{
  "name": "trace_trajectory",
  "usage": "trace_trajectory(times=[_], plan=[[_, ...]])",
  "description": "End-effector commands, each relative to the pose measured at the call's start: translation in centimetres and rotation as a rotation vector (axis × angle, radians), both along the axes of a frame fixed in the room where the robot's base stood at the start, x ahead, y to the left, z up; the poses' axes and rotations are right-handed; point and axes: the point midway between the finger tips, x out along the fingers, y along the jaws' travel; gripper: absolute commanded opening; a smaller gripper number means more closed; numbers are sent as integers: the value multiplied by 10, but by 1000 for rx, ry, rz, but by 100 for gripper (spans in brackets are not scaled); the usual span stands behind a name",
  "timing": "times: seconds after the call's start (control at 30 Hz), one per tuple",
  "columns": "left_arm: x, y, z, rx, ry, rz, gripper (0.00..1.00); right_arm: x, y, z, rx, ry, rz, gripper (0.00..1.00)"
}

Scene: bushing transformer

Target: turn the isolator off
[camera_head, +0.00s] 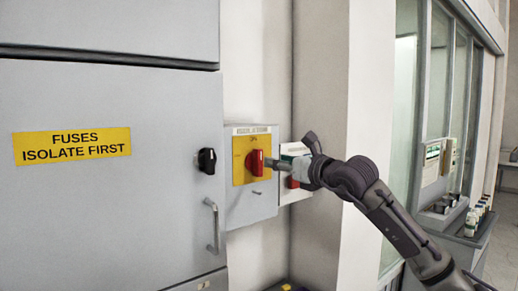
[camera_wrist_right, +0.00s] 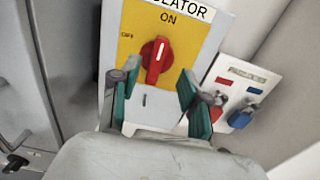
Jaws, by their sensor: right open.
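The isolator is a grey wall box (camera_head: 252,203) with a yellow plate (camera_head: 240,172) and a red rotary handle (camera_head: 256,162). In the right wrist view the red handle (camera_wrist_right: 157,60) is nearly upright, its white line toward ON, with OFF marked at the left of the yellow plate (camera_wrist_right: 127,48). My right gripper (camera_head: 292,155) is at the right of the handle in the head view. In the wrist view its two fingers with green pads (camera_wrist_right: 155,92) are open, apart from each other, below and either side of the handle, holding nothing. My left gripper is not in view.
A grey cabinet (camera_head: 110,200) with a "FUSES ISOLATE FIRST" label (camera_head: 72,145), a black knob (camera_head: 207,160) and a bar handle (camera_head: 213,225) stands left of the isolator. Another small box with red and blue parts (camera_wrist_right: 240,90) is close on the right. A wall pillar (camera_head: 320,80) is behind my arm.

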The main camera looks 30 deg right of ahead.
Motion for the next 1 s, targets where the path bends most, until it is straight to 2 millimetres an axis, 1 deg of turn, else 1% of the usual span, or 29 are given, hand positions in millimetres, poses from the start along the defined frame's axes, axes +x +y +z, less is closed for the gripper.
trace_trajectory(times=[0.03,0.1,0.2,0.3,0.4,0.57,0.8,0.87,1.0], plan=[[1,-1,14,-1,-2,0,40,12,1,7,6,1,2,46],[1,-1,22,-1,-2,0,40,27,3,7,4,0,2,46],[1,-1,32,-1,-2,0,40,45,4,6,5,0,2,46],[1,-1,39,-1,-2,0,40,60,5,5,4,0,1,46],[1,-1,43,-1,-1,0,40,69,5,3,4,0,0,46],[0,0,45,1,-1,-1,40,76,6,0,1,0,0,46],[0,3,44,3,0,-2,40,76,6,0,1,0,0,46],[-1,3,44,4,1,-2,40,76,6,0,1,0,0,36],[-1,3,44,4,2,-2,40,76,6,0,1,0,0,12]])
